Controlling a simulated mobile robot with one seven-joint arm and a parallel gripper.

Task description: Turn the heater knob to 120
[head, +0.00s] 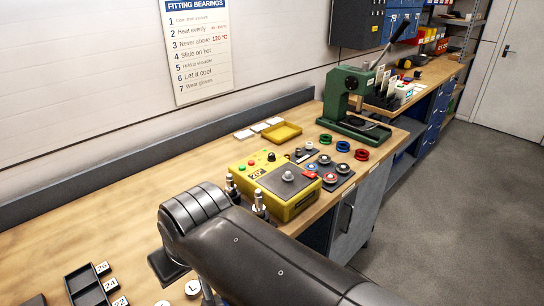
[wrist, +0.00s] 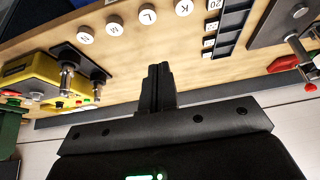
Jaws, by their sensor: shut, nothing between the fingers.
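The yellow heater (head: 277,186) stands on the wooden bench in the head view, with a black knob (head: 271,156) on its upper part, beside red and green buttons and a small display. I cannot read the knob's setting. In the wrist view part of the yellow heater (wrist: 32,72) is at the left edge, upside down. My gripper (wrist: 160,72) is shut and empty, over the bench and apart from the heater. In the head view my arm covers the bench in front of the heater, and the gripper's fingers are hidden.
Two metal posts (head: 258,198) stand at the heater's near left. A green press (head: 346,98) is behind it, with coloured rings and a bearing tray (head: 342,175) to its right. White lettered discs (wrist: 115,25) and a black numbered rack (head: 88,286) lie on the bench.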

